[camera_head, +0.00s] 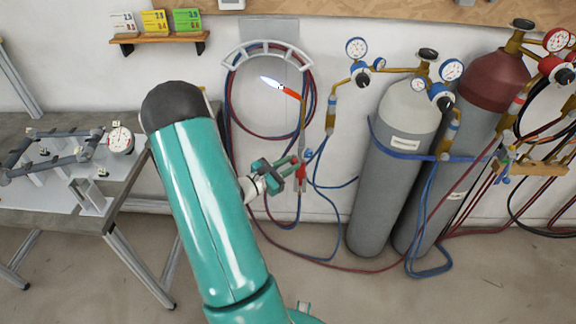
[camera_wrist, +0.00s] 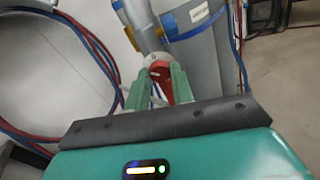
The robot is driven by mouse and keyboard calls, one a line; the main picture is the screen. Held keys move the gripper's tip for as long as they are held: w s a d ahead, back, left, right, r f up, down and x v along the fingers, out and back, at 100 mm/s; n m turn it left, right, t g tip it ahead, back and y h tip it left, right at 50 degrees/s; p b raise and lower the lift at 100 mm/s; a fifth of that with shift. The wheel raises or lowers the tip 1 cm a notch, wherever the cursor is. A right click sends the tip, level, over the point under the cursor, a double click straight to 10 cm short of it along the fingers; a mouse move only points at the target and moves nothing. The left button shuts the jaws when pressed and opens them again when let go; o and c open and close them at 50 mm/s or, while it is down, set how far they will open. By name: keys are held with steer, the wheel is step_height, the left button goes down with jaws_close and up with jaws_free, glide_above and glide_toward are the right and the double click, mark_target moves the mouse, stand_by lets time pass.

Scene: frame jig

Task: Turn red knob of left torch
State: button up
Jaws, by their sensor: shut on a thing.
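The left torch (camera_head: 303,125) hangs upright against the wall, with an orange-red tip and a pale blue-white flame pointing left. Its red knob (camera_head: 301,174) is low on the torch and partly hidden by my gripper (camera_head: 294,168). A small blue knob (camera_head: 309,154) sits just to the right. In the wrist view, the green fingers of my gripper (camera_wrist: 160,84) stand either side of the red knob (camera_wrist: 159,69) and are shut on it. The knob's far side and exact turn angle are hidden.
Blue and red hoses hang on a wall hook (camera_head: 266,50) behind the torch. A grey gas cylinder (camera_head: 392,170) and a red-topped one (camera_head: 493,82) stand to the right. A metal workbench (camera_head: 60,215) with a frame jig is on the left. Hoses loop over the floor.

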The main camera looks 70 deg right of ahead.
steer(key=m, duration=0.5)
steer(key=shift+r, duration=0.1)
steer(key=m, duration=0.4)
steer(key=shift+m+t, duration=0.4)
steer(key=o, duration=1)
steer(key=v, duration=1.3)
steer(key=shift+w+a, duration=0.3)
